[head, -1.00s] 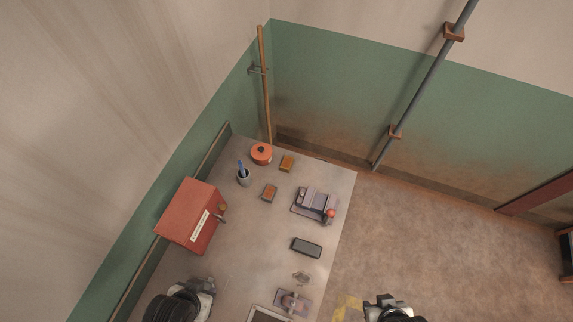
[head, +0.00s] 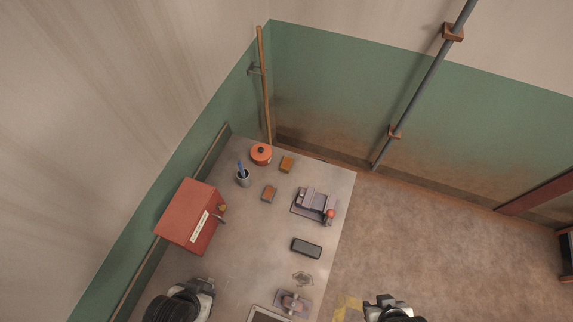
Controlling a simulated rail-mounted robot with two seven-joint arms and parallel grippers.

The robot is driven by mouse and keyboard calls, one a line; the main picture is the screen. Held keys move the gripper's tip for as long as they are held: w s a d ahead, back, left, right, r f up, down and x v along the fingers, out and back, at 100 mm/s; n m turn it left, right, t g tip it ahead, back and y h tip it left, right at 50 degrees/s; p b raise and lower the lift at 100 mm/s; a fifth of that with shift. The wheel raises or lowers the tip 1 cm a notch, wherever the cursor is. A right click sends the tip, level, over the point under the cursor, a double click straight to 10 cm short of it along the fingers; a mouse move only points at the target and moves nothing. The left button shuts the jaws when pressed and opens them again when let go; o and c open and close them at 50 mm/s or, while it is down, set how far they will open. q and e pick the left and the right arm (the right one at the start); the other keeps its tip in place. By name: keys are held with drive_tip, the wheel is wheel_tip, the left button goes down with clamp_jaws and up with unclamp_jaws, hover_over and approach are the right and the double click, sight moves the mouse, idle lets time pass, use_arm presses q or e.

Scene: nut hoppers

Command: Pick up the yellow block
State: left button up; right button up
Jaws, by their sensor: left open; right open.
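Two small orange-brown blocks lie on the grey bench (head: 235,262). The far one (head: 287,163), more yellowish in colour, is near the bench's far end. The other block (head: 269,193) is nearer and redder. No block is clearly yellow at this size. My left gripper (head: 208,288) is open and empty at the lower left, over the bench's near left part, well short of both blocks. My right gripper (head: 384,302) is open and empty at the bottom, to the right of the bench, far from the blocks.
A red box (head: 187,212) stands at the bench's left edge. A cup with blue pens (head: 243,178) and an orange round tin (head: 261,153) stand near the blocks. A grey fixture with a red ball (head: 315,205) and a dark tray (head: 306,247) lie on the right. The bench's middle is clear.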

use_arm(q)
drive_tip(key=o, duration=1.1)
